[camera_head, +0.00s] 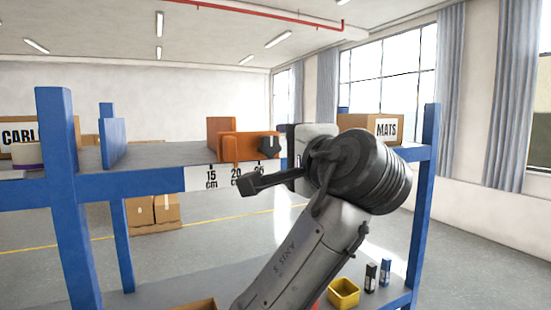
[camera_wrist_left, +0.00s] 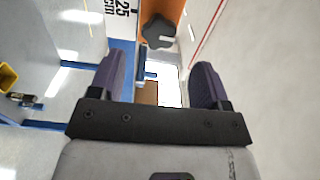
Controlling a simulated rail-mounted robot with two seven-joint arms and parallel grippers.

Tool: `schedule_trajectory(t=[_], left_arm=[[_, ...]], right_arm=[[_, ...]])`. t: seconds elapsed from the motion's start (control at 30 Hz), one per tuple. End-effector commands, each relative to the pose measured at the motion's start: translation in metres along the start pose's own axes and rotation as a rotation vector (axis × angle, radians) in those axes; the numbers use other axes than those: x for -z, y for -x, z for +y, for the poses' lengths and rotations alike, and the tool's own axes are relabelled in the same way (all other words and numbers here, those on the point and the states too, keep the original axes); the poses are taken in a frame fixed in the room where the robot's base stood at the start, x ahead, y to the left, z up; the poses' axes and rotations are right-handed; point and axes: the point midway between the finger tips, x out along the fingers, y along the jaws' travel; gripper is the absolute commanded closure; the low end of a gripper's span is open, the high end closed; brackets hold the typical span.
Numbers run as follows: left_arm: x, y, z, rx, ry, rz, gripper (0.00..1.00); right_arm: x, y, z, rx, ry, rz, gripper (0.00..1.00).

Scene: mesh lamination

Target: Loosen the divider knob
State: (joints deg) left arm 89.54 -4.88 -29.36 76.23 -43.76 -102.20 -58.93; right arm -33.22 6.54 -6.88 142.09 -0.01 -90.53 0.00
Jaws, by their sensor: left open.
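The divider (camera_head: 245,148) is an orange bracket on the upper shelf, at the front edge above the centimetre scale. Its dark lobed knob (camera_head: 269,147) faces right in the head view. My left gripper (camera_head: 290,147) is just right of the knob, partly hidden by my own wrist. In the left wrist view the gripper (camera_wrist_left: 156,62) is open, with two dark fingers spread and nothing between them. The knob (camera_wrist_left: 157,32) shows beyond the fingertips, roughly centred between them, on the orange divider (camera_wrist_left: 170,10). My right gripper is not in view.
The blue-framed shelf carries a scale strip (camera_head: 213,177) along its front edge. A MATS box (camera_head: 384,127) stands at its right and a labelled box (camera_head: 20,134) at the left. A yellow bin (camera_head: 343,292) and small bottles (camera_head: 385,272) sit on the lower shelf.

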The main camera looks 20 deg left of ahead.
Motion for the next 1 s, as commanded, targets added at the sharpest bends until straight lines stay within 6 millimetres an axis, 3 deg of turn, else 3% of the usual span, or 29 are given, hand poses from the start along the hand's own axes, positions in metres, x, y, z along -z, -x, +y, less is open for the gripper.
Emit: schedule_trajectory(t=[0.2,0.4,1.0], left_arm=[[0.000,0.037,0.001,0.002,0.002,0.002,0.30],[0.000,0.054,0.000,0.001,0.000,0.000,0.30],[0.000,0.060,-0.001,0.001,0.057,0.000,0.30]], right_arm=[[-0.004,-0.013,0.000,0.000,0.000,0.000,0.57],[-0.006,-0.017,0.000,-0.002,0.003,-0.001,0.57],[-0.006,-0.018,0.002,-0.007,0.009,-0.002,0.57]])
